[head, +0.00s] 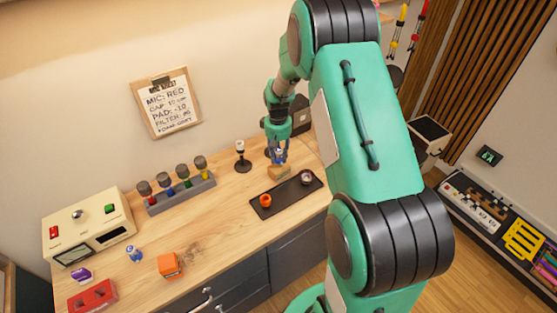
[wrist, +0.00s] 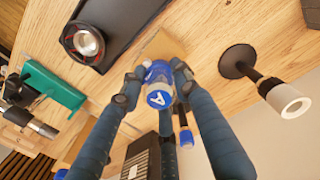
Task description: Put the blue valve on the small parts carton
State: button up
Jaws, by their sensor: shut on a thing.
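My gripper (head: 279,151) is shut on the blue valve, which has a white band and a white letter A on its end. In the wrist view the blue valve (wrist: 158,90) sits between my fingers. The small parts carton (head: 279,173), a small tan box, is on the wooden bench right below my gripper. In the wrist view the carton (wrist: 163,46) shows just beyond the valve, partly hidden by it. The valve is over or at the carton's top; I cannot tell whether they touch.
A dark tray (head: 284,202) with an orange cup and a silver-topped piece lies close in front of the carton. A black stand with a white top (head: 241,157) is to the left. A rack (head: 180,196) of several microphone-like pieces and another small blue item (head: 134,253) are further left.

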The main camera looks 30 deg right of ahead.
aim_at(278, 150)
jog(key=shift+f, duration=1.35)
jog(key=shift+f, duration=0.1)
jog(key=o, duration=1.2)
jog(key=shift+c, duration=0.2)
notch_tip(278, 150, up, 12)
jog(key=shift+r, duration=0.1)
